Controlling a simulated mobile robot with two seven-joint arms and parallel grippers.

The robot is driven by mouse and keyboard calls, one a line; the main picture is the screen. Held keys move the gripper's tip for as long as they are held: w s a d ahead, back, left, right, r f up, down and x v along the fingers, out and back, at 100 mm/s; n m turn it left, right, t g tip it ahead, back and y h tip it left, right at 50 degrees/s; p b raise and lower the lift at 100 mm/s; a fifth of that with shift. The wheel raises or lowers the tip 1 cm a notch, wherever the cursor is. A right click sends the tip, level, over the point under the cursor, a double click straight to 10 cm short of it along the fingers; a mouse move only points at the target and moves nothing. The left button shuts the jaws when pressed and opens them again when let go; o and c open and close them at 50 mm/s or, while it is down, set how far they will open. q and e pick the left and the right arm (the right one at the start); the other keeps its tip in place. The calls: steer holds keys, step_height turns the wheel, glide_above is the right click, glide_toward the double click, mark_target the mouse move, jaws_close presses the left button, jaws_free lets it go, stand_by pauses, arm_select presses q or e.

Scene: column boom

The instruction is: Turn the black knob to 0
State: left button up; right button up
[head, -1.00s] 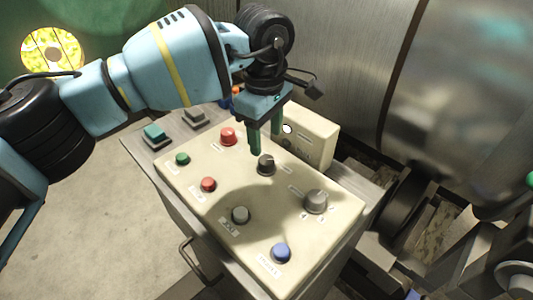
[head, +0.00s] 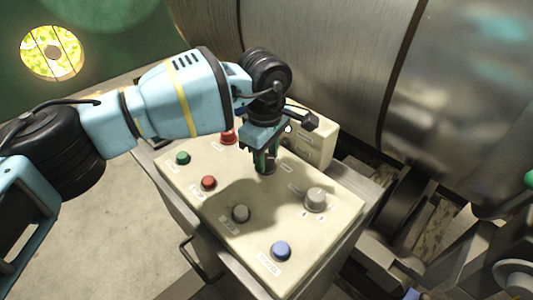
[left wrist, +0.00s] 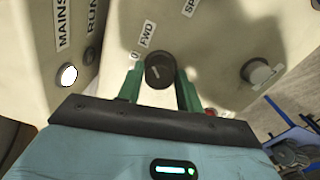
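The black knob (head: 267,169) sits on the sloped cream control panel (head: 290,205), mostly hidden in the head view by my left gripper (head: 265,160). In the left wrist view the knob (left wrist: 159,70) is round and dark with a short pale mark on top. Labels "0" (left wrist: 134,56) and "FWD" (left wrist: 147,34) are beside it. I cannot tell which label the mark points at. The fingers of my left gripper (left wrist: 160,84) stand one on each side of the knob, with slight gaps and no clear grip.
A larger grey knob (head: 316,199), a blue button (head: 281,251), a grey button (head: 241,213), red (head: 208,183) and green (head: 183,158) buttons share the panel. A raised cream box (head: 312,140) stands behind the gripper. A large metal drum (head: 310,50) is beyond.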

arm_select(q)
steer(key=c, duration=0.5)
steer(key=shift+n, duration=0.3)
arm_select(e)
steer(key=shift+w+r, duration=0.1)
steer(key=shift+r, duration=0.1)
arm_select(q)
steer(key=n+p, duration=0.2)
steer(key=n, duration=0.2)
steer(key=shift+r, duration=0.15)
steer(key=shift+n+p, duration=0.5)
steer(key=shift+n, duration=0.7)
steer(key=shift+n+p, duration=0.35)
steer(key=shift+n, duration=0.55)
arm_select(e)
steer(key=shift+w+d+r+t, duration=0.1)
steer(key=shift+w+r, duration=0.15)
steer(key=shift+r, duration=0.35)
steer(key=shift+w+r+t, duration=0.1)
steer(key=shift+w+r, duration=0.1)
steer(key=shift+r, duration=0.4)
steer(key=shift+w+d+r+t, duration=0.1)
steer(key=shift+w+r, duration=0.15)
steer(key=shift+r, duration=0.35)
steer(key=shift+w, duration=0.1)
arm_select(q)
steer(key=o, duration=1)
arm_select(e)
steer(key=shift+w+r, duration=0.1)
steer(key=shift+w, duration=0.2)
